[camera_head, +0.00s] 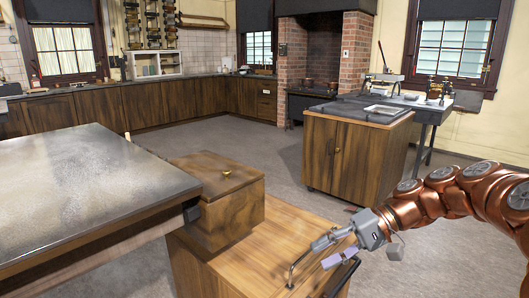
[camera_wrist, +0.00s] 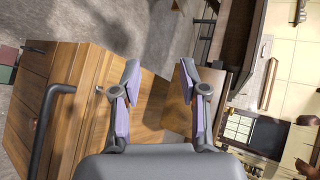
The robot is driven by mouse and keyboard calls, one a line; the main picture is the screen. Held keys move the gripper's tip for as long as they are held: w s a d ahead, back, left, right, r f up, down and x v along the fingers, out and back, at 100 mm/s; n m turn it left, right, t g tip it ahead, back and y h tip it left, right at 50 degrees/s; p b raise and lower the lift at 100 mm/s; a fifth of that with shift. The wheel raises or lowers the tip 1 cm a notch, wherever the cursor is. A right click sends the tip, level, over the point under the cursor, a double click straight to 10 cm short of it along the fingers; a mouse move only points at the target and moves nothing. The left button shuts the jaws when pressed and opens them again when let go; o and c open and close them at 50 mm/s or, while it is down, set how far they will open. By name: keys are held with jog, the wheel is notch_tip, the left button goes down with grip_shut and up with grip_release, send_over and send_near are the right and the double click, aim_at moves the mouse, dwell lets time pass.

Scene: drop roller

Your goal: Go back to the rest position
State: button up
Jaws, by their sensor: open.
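My gripper (camera_head: 322,252) is at the right end of the low wooden cabinet (camera_head: 262,252) in the head view, at the end of my copper arm coming from the right. In the wrist view, the two fingers of my gripper (camera_wrist: 160,72) stand apart with lilac pads, and nothing is between them. A wooden surface shows beyond the gap. A thin bent metal piece (camera_head: 292,271) shows by the cabinet top near the fingers; I cannot tell what it is. No roller can be made out.
A wooden box (camera_head: 228,205) with a small knob sits on the cabinet. A large dark-topped table (camera_head: 80,185) fills the left. A wooden island (camera_head: 350,155) stands behind my arm. A dark bar handle (camera_wrist: 42,130) is left of the fingers. Grey floor (camera_head: 285,195) lies open between.

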jog(key=s+a+r+n+g+h+p, duration=0.1)
jog(key=s+a+r+h+p, duration=0.15)
jog(key=s+r+p, duration=0.35)
jog(key=s+a+r+h+p, duration=0.25)
jog(key=s+r+p, duration=0.2)
jog(key=s, duration=0.35)
jog(key=s+d+r+h+p, duration=0.2)
jog(key=s+d+h+p, duration=0.1)
jog(key=s+d+p, duration=0.2)
jog(key=s+d+r+m+h+p, duration=0.1)
jog(key=s+d+r+h+p, duration=0.2)
jog(key=s+p, duration=0.6)
jog(key=shift+d+r+t+h+p, duration=0.2)
jog(key=shift+d+t+h+p, duration=0.15)
jog(key=shift+d+h, duration=0.4)
jog(key=shift+s+d, duration=0.1)
jog(key=shift+d, duration=0.05)
